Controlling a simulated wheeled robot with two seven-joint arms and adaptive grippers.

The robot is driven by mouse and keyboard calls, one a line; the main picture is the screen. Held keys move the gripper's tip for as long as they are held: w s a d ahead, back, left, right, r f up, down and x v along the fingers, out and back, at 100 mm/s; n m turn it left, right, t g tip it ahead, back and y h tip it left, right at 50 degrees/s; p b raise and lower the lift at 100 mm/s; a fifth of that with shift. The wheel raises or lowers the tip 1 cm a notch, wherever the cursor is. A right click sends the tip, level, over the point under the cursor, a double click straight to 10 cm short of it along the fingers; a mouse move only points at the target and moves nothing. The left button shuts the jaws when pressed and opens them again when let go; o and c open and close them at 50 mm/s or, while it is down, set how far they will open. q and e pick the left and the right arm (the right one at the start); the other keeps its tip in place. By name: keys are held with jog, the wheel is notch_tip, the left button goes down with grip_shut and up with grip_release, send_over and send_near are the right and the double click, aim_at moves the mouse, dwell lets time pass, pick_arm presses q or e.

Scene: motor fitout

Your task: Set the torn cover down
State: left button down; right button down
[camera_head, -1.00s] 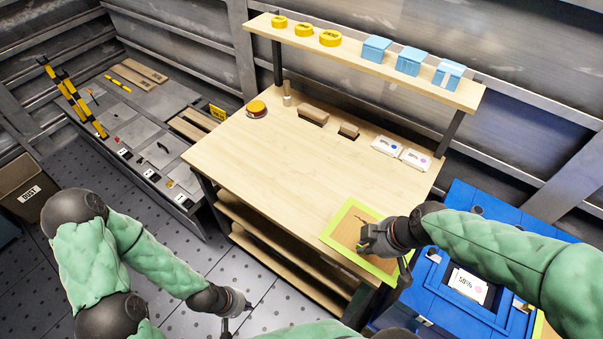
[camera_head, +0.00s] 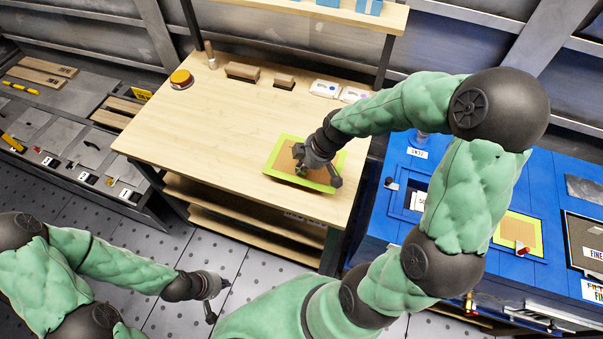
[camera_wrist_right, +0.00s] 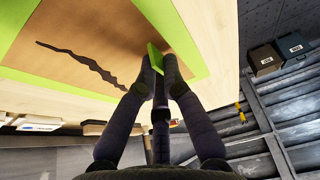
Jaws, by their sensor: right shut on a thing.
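The torn cover (camera_head: 284,158) is a brown panel with a bright green frame, over the workbench's front right part. In the right wrist view, the brown panel (camera_wrist_right: 95,30) shows a long dark jagged tear and a small green tab. My right gripper (camera_head: 303,170) is over the cover and shut on that tab, also seen in the right wrist view (camera_wrist_right: 159,72). I cannot tell whether the cover touches the bench top. My left gripper (camera_head: 222,300) is low at the front, away from the bench, empty, with its fingers apart.
The wooden workbench (camera_head: 200,125) is clear in its middle and left. A yellow-topped round item (camera_head: 181,79), brown blocks (camera_head: 243,71) and white boxes (camera_head: 325,88) stand along its back. A blue machine (camera_head: 400,165) is at the right, with a gap beside the bench.

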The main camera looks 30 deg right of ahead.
jog(key=shift+w+f, duration=0.25)
jog(key=shift+f, duration=0.1)
jog(key=shift+w+f+b, duration=0.1)
jog(key=shift+f+b, duration=0.75)
jog(key=shift+f, duration=0.7)
jog(key=shift+f, duration=0.1)
jog(key=c, duration=1.4)
grip_release()
jog(key=shift+d+r, duration=0.15)
jog(key=shift+r, duration=0.3)
jog(key=p+v, duration=0.4)
jog(key=v, duration=0.7)
jog(key=shift+d+r, duration=0.1)
